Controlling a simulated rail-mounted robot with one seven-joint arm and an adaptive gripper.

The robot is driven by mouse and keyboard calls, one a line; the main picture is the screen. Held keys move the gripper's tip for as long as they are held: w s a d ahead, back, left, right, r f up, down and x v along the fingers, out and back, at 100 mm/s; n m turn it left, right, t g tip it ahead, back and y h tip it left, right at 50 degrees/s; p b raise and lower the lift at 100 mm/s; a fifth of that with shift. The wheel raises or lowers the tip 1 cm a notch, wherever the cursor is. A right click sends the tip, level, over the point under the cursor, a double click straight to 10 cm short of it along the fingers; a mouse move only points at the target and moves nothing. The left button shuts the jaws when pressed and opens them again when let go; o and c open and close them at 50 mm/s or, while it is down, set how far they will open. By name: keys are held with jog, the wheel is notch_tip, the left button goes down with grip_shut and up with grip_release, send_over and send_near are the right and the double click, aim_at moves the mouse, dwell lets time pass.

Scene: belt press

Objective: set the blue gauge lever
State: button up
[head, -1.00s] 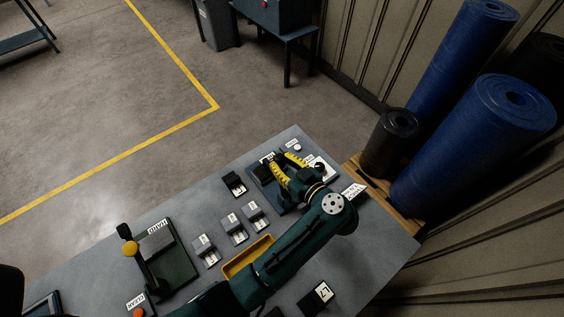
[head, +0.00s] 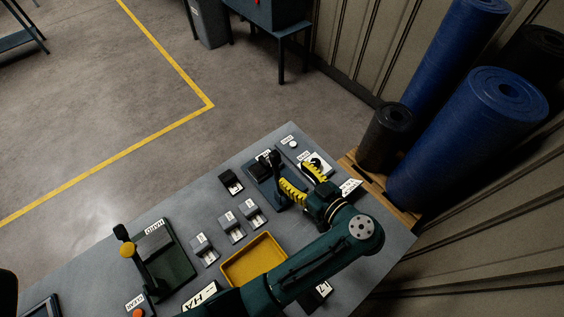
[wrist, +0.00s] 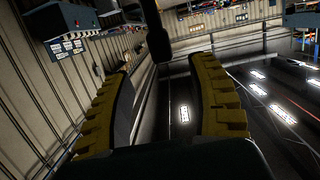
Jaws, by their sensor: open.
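The blue gauge press has a dark blue base (head: 255,170) near the far end of the bench. Its dark lever (head: 275,160) stands up at the base's right side, with a black knob on top. My gripper (head: 296,173) is open and empty, just right of the lever, its yellow fingers pointing up and left. In the wrist view the fingers of my gripper (wrist: 161,65) are spread wide. A dark rod with a rounded end, likely the lever (wrist: 157,42), shows between and beyond the fingertips, and I see no contact. The lever's lower part is partly hidden by a finger.
A green press labelled HARD (head: 170,265) with a yellow knob stands at left. A yellow tray (head: 254,262) and several small grey blocks (head: 232,228) lie on the bench. A white dial (head: 318,163) is behind my fingers. Blue rolls (head: 470,140) stand beyond the right edge.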

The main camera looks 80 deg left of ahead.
jog(key=v, duration=0.4)
jog(key=shift+d, duration=0.1)
dwell(0.3)
